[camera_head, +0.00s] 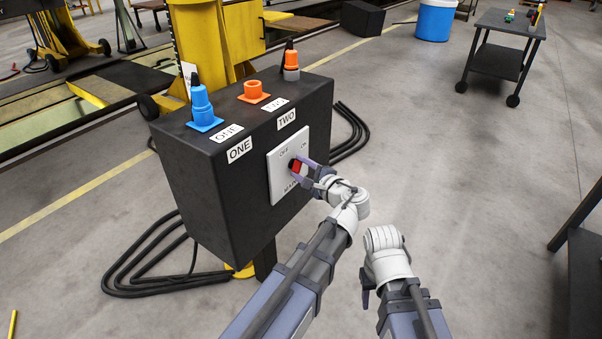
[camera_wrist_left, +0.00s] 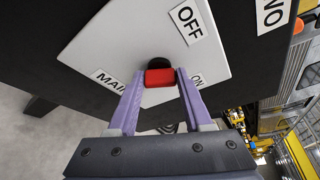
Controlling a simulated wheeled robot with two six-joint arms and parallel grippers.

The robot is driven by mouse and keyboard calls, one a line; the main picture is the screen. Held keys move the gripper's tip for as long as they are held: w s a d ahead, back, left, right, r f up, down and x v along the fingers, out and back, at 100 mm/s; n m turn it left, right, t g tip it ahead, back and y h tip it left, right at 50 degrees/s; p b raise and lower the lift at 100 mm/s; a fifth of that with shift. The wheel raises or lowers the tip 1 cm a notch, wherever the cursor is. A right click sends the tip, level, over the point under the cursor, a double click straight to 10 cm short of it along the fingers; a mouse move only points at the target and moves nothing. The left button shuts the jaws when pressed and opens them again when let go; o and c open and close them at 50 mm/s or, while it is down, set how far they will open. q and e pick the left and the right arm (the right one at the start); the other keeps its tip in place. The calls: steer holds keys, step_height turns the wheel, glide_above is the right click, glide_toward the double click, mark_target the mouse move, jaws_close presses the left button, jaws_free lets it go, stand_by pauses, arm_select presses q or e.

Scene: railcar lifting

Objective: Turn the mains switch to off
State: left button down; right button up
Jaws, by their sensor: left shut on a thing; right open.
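The mains switch has a red handle (camera_head: 296,166) on a white plate (camera_head: 281,187) on the side of a black box (camera_head: 190,165). The plate carries OFF at its upper left, ON at its upper right and a MAINS label below, partly hidden by my gripper. My left gripper (camera_head: 299,167) is shut on the red handle. In the left wrist view the handle (camera_wrist_left: 159,78) sits between both fingertips, in front of a dark knob. Which label the handle points to is unclear. My right gripper (camera_head: 367,283) hangs low, away from the box, and shows only partly; it is open.
On the box top stand a blue plug (camera_head: 203,107), an orange socket (camera_head: 254,92) and an orange plug (camera_head: 290,64), with ONE and TWO labels. Black cables (camera_head: 150,270) lie around the box. A dark trolley (camera_head: 497,60) stands at the back right.

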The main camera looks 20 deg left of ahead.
arm_select(q)
steer(key=n+b, duration=0.1)
steer(key=n+t+b, duration=0.1)
steer(key=n, duration=0.1)
steer(key=shift+s+f+y+b, duration=0.15)
steer(key=shift+f+y+b, duration=0.15)
steer(key=shift+f+b, duration=0.1)
steer(key=shift+r+n+t+b, duration=0.1)
steer(key=shift+n+t+b, duration=0.4)
steer(key=shift+n, duration=0.4)
steer(key=shift+y, duration=0.3)
steer(key=shift+c, duration=1.6)
jaws_free()
